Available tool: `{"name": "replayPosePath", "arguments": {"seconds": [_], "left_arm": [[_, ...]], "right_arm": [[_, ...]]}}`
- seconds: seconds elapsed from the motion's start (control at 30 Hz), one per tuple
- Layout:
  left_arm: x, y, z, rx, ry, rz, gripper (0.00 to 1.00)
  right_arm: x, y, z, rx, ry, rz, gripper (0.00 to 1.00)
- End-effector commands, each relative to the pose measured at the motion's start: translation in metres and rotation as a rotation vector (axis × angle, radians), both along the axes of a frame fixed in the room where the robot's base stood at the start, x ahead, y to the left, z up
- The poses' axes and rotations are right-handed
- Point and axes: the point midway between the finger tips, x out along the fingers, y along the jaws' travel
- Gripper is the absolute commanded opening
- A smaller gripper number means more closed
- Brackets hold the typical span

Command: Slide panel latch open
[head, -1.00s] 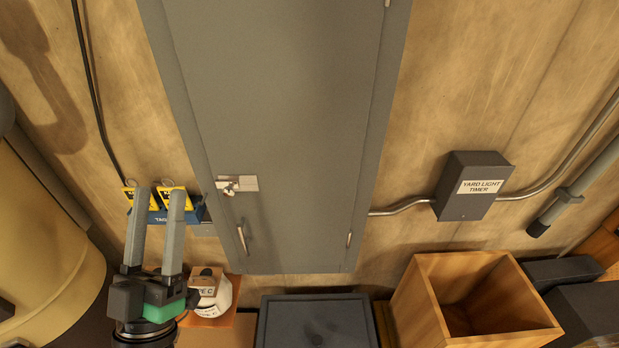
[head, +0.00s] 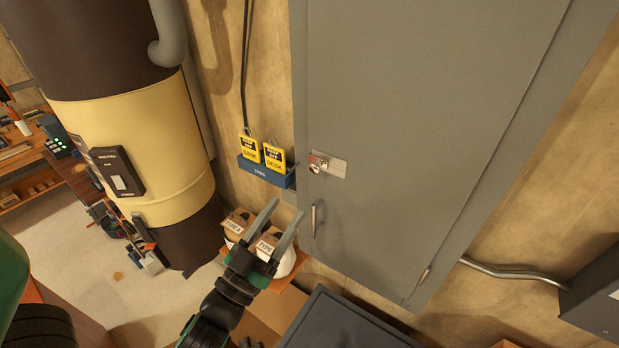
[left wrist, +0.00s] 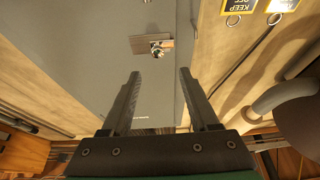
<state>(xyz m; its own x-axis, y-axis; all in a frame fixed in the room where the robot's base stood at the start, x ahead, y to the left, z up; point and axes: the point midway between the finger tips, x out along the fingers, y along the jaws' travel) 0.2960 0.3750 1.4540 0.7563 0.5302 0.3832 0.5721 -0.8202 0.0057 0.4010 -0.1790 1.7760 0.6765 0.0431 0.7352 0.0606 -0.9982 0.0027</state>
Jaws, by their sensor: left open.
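A grey panel door (head: 400,110) stands on the wall, with a small metal latch (head: 327,164) on a plate near its left edge. A vertical handle (head: 314,221) sits below the latch. In the left wrist view the latch (left wrist: 157,46) shows ahead, above the fingertips. My left gripper (head: 281,222) is open and empty, below and to the left of the latch, apart from the door. It also shows in the left wrist view (left wrist: 160,76). My right gripper is not in view.
Yellow tags (head: 262,152) hang over a blue holder (head: 265,173) left of the door. Labelled boxes (head: 238,222) stand behind my left gripper. A yellow and brown tank (head: 140,150) is at left. A conduit (head: 515,272) runs to a dark box (head: 597,300) at right.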

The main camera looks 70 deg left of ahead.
Motion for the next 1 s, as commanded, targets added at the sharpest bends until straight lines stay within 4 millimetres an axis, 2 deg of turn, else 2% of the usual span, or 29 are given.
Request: {"name": "replayPosePath", "arguments": {"seconds": [0.23, 0.27, 0.3, 0.5, 0.87, 1.0], "left_arm": [[0.028, 0.018, 0.012, 0.006, -0.007, -0.006, 0.61], [0.033, 0.02, 0.016, 0.007, -0.003, -0.01, 0.61], [0.041, 0.026, 0.026, 0.006, 0.001, -0.008, 0.61], [0.067, 0.043, 0.036, 0.005, 0.003, -0.008, 0.61], [0.074, 0.048, 0.037, 0.005, 0.003, -0.009, 0.61], [0.074, 0.048, 0.037, 0.005, 0.003, -0.008, 0.39]], "right_arm": [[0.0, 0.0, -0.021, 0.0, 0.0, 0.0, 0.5], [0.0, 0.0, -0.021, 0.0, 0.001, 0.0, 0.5], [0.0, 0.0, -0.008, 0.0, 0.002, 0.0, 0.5], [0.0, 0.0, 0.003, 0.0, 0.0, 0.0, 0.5], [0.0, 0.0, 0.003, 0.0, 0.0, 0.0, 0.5], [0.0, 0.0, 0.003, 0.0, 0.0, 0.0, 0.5]]}}
